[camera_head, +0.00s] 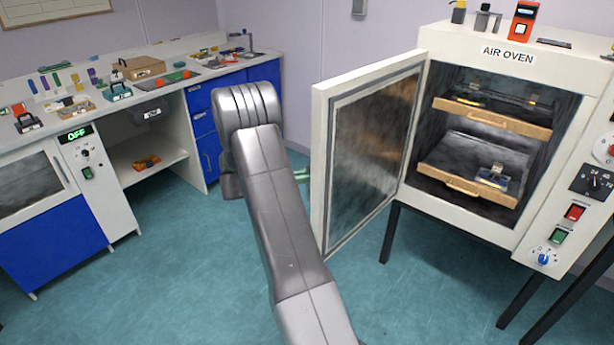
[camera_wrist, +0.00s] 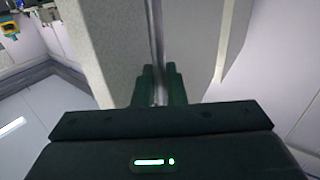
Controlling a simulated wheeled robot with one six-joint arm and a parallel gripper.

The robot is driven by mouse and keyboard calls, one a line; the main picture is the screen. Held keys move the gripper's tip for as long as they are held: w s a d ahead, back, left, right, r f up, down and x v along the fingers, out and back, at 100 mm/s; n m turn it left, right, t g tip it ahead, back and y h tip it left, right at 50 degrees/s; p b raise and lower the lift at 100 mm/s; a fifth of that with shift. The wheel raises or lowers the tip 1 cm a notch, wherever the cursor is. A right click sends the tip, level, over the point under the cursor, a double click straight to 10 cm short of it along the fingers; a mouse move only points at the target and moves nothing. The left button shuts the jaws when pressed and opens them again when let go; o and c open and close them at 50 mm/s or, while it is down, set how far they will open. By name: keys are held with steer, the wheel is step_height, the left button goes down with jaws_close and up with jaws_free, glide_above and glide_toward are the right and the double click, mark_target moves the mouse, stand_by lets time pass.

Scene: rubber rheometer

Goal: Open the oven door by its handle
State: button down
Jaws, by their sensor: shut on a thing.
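The air oven (camera_head: 508,65) stands at the right in the head view. Its white-framed door (camera_head: 375,135) with a dark window stands swung wide open to the left, showing the inside. The door's handle is hidden behind the door and my arm in the head view. In the wrist view the handle (camera_wrist: 155,35) is a thin upright metal bar in front of the pale door face (camera_wrist: 190,45). My gripper (camera_wrist: 158,85) is shut on this bar, its two dark green fingers on either side. In the head view only a little of my gripper (camera_head: 302,175) shows, left of the door's edge.
Inside the oven are two wooden-fronted shelves (camera_head: 490,120), the lower (camera_head: 465,185) bearing a small metal piece. At the left is a bench (camera_head: 150,55) with many small tools and a second cabinet with a dark window (camera_head: 30,180). The floor (camera_head: 170,270) between is clear.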

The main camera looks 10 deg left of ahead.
steer(key=c, duration=1.6)
jaws_free()
steer(key=shift+w+d, duration=0.1)
steer(key=shift+d, duration=0.05)
steer(key=shift+c, duration=0.2)
steer(key=b+v, duration=0.1)
steer(key=v, duration=1.3)
